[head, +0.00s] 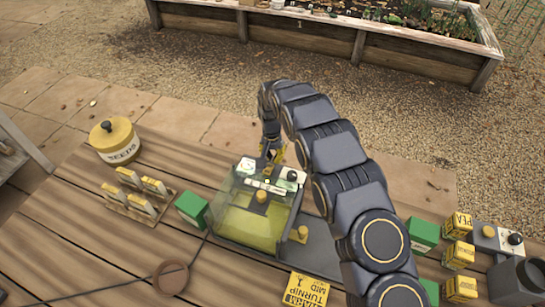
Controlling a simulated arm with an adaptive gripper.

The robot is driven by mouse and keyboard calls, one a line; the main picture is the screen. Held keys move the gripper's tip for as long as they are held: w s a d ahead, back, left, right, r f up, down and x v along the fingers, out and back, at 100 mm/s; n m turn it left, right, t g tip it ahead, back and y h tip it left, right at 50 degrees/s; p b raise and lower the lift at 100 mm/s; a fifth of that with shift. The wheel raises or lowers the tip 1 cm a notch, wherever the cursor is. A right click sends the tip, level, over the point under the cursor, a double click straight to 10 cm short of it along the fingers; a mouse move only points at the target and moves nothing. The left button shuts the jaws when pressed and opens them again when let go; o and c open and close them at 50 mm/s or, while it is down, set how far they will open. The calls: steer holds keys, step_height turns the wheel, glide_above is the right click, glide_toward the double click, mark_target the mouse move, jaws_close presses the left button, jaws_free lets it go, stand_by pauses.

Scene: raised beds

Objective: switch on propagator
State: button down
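The propagator (250,222) is a tray with a clear lid and a yellow-green inside, standing on the wooden table. A white panel with a dark round knob (292,176) is at its far edge. A yellow knob (261,196) shows on the lid, and another yellow piece (299,234) sits on the grey part at its right. My gripper (272,155) points down at the far edge, just left of the dark knob. Its fingers are small and partly hidden, so I cannot tell whether they touch the panel or are open.
A yellow seed tin (115,141), a wooden rack of labels (140,195) and a green box (191,209) stand to the left. Green and yellow boxes and a grey unit with a dark knob (515,239) are at right.

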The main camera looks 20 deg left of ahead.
step_height(320, 180, up, 14)
steer(key=w, duration=0.2)
steer(key=shift+f, duration=0.25)
steer(key=shift+d, duration=0.1)
